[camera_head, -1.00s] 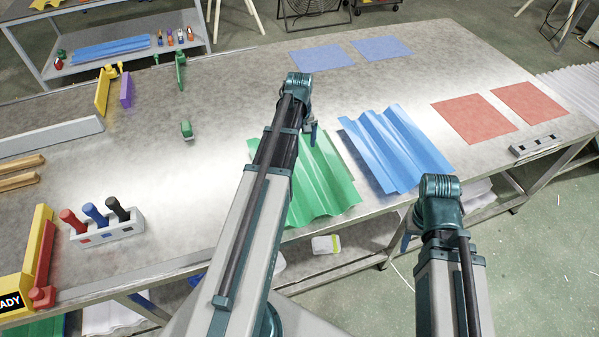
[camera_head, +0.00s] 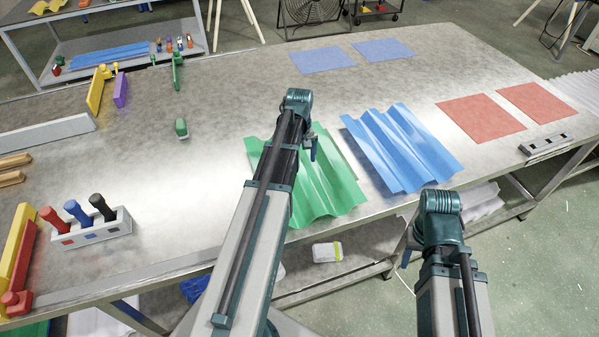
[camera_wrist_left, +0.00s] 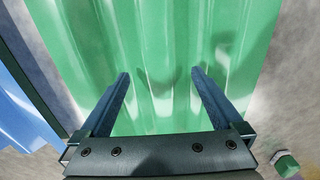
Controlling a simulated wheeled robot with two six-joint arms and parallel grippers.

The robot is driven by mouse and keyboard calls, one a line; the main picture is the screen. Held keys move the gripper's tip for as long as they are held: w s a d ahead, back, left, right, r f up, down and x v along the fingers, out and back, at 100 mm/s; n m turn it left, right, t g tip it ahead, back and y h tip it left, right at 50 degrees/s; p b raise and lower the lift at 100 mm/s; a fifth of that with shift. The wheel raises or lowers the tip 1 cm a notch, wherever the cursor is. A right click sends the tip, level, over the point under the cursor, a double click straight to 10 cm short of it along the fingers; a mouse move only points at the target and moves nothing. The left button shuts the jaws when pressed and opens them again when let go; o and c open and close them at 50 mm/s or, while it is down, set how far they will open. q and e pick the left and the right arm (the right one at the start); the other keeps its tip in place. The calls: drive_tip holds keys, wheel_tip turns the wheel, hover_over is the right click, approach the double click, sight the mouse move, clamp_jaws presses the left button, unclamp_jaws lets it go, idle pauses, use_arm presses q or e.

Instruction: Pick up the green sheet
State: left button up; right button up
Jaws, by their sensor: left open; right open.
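The green corrugated sheet (camera_head: 325,190) lies on the metal table, left of the blue corrugated sheet (camera_head: 400,147). My left arm crosses over its left part and hides some of it. My left gripper (camera_head: 311,147) is over the green sheet's upper part. In the left wrist view the open fingers of my left gripper (camera_wrist_left: 160,78) point at the green sheet (camera_wrist_left: 165,50), with nothing between them but the ridged surface below. I cannot tell whether they touch it. My right gripper (camera_head: 407,250) is open, partly hidden by its arm, by the table's front edge.
Two flat blue squares (camera_head: 322,59) and two flat red squares (camera_head: 480,117) lie toward the back and right. A white holder (camera_head: 95,232) with red, blue and black handles stands left. A small green object (camera_head: 181,128) stands left of the left arm. The table's middle is mostly clear.

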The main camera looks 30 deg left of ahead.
sight(300, 166)
use_arm(q)
wheel_tip(300, 166, down, 4)
drive_tip(key=b, duration=0.3)
drive_tip(key=shift+w+f+b, duration=0.1)
drive_tip(key=shift+f+b, duration=0.1)
drive_tip(key=shift+b, duration=0.15)
drive_tip(key=shift+r, duration=0.1)
drive_tip(key=c, duration=1.5)
drive_tip(key=shift+c, duration=0.2)
drive_tip(key=shift+r+p, duration=0.2)
drive_tip(key=shift+p, duration=0.1)
